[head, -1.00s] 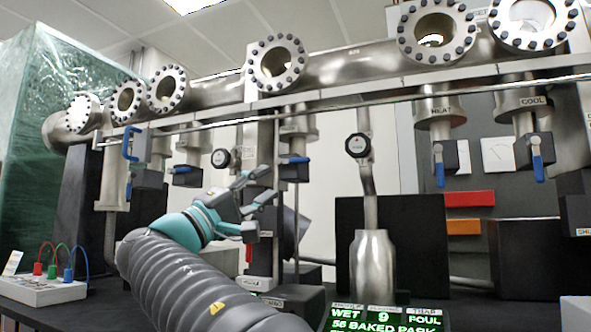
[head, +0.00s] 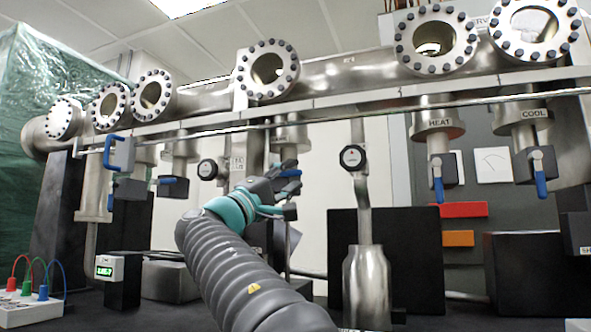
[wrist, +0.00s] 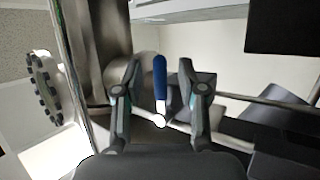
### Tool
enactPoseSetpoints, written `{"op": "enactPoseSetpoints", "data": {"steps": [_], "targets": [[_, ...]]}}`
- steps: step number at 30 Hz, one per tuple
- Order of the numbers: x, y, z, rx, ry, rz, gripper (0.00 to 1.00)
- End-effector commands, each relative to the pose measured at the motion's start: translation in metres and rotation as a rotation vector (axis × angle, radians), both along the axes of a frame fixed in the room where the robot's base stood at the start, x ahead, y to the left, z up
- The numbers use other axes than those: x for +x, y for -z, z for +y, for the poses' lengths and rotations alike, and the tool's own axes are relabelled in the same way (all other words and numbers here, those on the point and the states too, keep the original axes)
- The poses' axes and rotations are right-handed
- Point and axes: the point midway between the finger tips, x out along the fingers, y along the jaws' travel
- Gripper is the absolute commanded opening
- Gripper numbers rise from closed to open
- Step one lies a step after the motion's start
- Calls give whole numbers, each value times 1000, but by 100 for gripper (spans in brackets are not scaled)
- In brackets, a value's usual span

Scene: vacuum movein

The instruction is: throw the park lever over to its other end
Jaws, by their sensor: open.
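A lever with a blue handle (wrist: 160,78) and a bright metal pivot end stands between the fingers of my gripper (wrist: 160,68) in the wrist view. The fingers are spread, one on each side of the handle, with a gap on both sides. In the head view my gripper (head: 286,180) is up by the valve below the middle of the pipe, and it hides that lever. No readable label in view marks this lever as the park lever.
A long steel pipe (head: 340,70) with round flanged windows and a thin rail runs above my gripper. Other blue levers hang at the HEAT valve (head: 437,188) and COOL valve (head: 540,183). A round gauge (head: 353,157) and steel bottle (head: 366,285) stand to the right.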

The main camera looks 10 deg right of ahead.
Motion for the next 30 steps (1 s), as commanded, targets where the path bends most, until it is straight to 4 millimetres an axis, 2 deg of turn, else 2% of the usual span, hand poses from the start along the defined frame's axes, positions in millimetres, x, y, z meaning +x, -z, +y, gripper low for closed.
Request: {"op": "enactPoseSetpoints", "data": {"steps": [6,16,17,21,22,30], "targets": [[9,-11,-15,0,0,0,40],[10,-11,-17,0,-1,1,40],[10,-11,-17,0,-1,1,38],[10,-12,-17,0,-1,1,3],[10,-11,-17,0,-1,1,0],[10,-11,-19,5,2,-2,0]]}}
